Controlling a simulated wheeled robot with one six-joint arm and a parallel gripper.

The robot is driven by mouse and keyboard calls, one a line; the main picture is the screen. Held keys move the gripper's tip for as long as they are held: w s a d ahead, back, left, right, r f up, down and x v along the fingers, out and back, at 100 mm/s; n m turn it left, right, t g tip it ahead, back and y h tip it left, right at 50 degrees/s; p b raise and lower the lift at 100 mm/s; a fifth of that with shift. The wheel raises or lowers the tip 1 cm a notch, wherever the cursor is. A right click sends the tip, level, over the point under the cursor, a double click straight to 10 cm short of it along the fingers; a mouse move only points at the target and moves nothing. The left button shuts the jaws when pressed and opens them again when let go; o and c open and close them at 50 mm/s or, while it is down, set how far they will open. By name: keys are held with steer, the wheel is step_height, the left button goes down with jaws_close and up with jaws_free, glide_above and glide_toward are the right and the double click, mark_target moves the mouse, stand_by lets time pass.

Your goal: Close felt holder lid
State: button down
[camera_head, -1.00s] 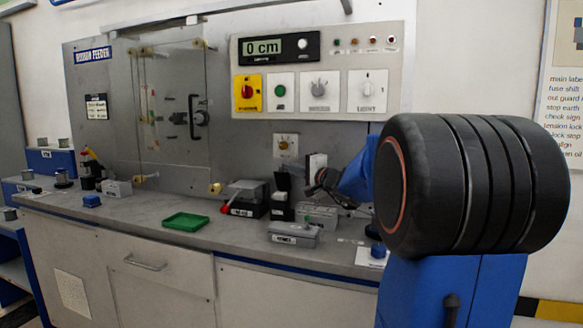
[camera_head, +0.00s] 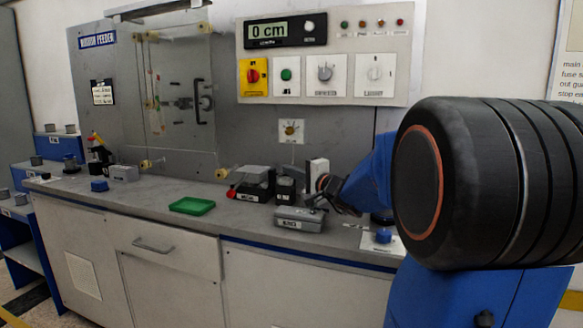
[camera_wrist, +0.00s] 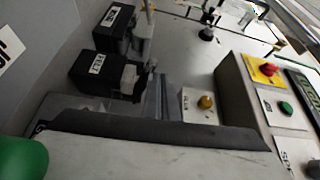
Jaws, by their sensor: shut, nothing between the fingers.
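My gripper (camera_head: 318,190) is low over the bench, just behind and above a grey labelled box (camera_head: 300,219) with a flat top. A white block on my wrist stands upright beside it. The fingers are small and dark here; they hold nothing. Left of the gripper is a black labelled box (camera_head: 254,190) with a grey lid-like plate above it and a red knob at its left. A narrow black box (camera_head: 286,190) stands between. I cannot read which is the felt holder. The wrist view shows two black labelled boxes (camera_wrist: 98,72) (camera_wrist: 115,20); a pale surface fills its bottom.
A green tray (camera_head: 192,206) lies on the bench to the left. A blue knob (camera_head: 383,236) on a white plate is at the right. The control panel (camera_head: 325,60) is on the back wall. Bench front left of the grey box is clear.

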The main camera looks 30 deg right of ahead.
steer(key=shift+a+f, duration=0.1)
steer(key=shift+f, duration=0.25)
steer(key=shift+s, duration=0.1)
stand_by(0.4)
steer(key=s+d, duration=0.2)
steer(key=s, duration=1.5)
steer(key=shift+d+f, duration=0.15)
steer(key=shift+f, duration=0.25)
steer(key=shift+s, duration=0.1)
